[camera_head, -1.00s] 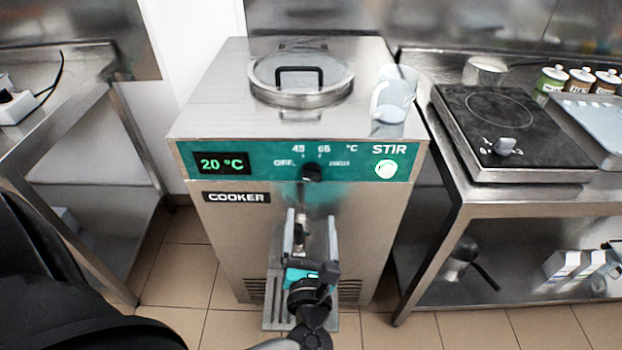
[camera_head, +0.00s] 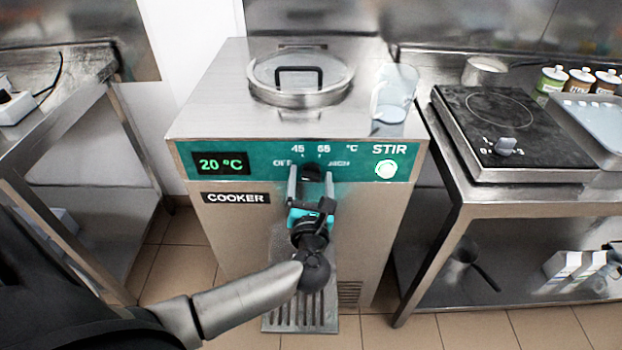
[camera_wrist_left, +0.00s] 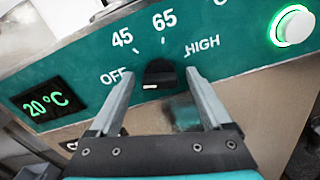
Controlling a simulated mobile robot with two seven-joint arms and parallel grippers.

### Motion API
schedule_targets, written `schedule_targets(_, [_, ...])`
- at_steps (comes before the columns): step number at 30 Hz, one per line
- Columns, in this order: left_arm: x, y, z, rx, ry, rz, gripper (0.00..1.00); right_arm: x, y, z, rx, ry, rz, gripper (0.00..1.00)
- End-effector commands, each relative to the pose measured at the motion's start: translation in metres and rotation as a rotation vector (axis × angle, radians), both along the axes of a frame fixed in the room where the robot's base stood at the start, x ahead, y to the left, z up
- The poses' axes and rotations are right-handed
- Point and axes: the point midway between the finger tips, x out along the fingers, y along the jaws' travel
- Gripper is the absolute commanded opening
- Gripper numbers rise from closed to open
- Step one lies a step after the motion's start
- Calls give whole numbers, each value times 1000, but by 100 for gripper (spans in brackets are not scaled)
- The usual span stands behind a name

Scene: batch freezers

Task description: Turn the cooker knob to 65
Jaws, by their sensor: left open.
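The cooker (camera_head: 225,225) is a steel machine with a green front panel. Its black knob (camera_wrist_left: 160,74) sits below the printed marks OFF, 45, 65 and HIGH in the left wrist view. A small white mark shows low on the knob; which setting it points to is unclear. In the head view the knob (camera_head: 312,171) is partly hidden by my gripper. My left gripper (camera_head: 311,180) is open, with one finger on each side of the knob. In the wrist view a gap shows between the knob and each finger. My right gripper is not in view.
The green display (camera_head: 221,163) reads 20 °C. A lit round STIR button (camera_head: 386,169) is on the panel's right. A clear jug (camera_head: 392,95) and a round lid (camera_head: 300,75) are on top. A hot plate (camera_head: 512,130) stands on the right bench.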

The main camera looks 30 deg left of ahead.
Motion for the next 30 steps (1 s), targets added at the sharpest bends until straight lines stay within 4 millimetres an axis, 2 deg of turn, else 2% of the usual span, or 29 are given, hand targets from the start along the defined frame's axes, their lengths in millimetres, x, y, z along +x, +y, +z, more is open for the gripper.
schedule_targets(2, [0,0,0,1,1,0,81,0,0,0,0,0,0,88])
schedule_targets(23, [-1,0,0,1,1,0,3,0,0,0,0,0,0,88])
schedule_targets(24, [-1,0,0,1,1,0,0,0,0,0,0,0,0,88])
schedule_targets(30, [-1,0,0,9,7,0,0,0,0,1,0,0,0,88])
